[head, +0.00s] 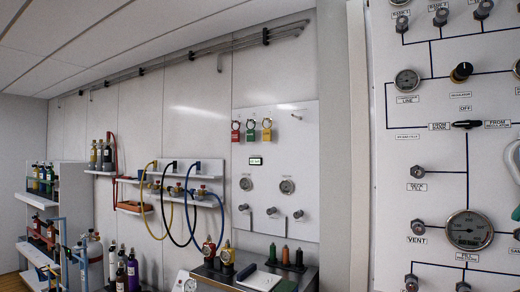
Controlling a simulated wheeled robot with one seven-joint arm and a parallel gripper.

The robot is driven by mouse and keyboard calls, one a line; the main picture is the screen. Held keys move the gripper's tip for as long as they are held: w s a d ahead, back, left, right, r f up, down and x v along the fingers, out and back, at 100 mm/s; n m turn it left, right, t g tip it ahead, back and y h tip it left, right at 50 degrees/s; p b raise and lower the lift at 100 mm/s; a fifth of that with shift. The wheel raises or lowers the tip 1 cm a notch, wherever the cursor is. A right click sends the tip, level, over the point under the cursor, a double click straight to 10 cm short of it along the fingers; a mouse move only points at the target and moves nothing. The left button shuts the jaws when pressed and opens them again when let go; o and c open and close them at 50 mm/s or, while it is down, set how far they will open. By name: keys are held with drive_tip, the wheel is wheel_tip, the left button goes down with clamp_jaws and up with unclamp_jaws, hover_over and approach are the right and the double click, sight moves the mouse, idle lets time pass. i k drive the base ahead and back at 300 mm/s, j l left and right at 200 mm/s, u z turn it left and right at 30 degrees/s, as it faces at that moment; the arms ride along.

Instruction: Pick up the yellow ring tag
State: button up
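The yellow ring tag (251,134) hangs on the white wall panel (300,155) near its upper left. My gripper is not in view.
A counter (300,270) with bottles and a clipboard stands under the panel. Shelves with looped hoses (180,178) are at left. A large gauge panel (440,140) fills the right.

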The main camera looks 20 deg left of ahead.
sight(266, 132)
drive_tip(key=u, duration=1.1)
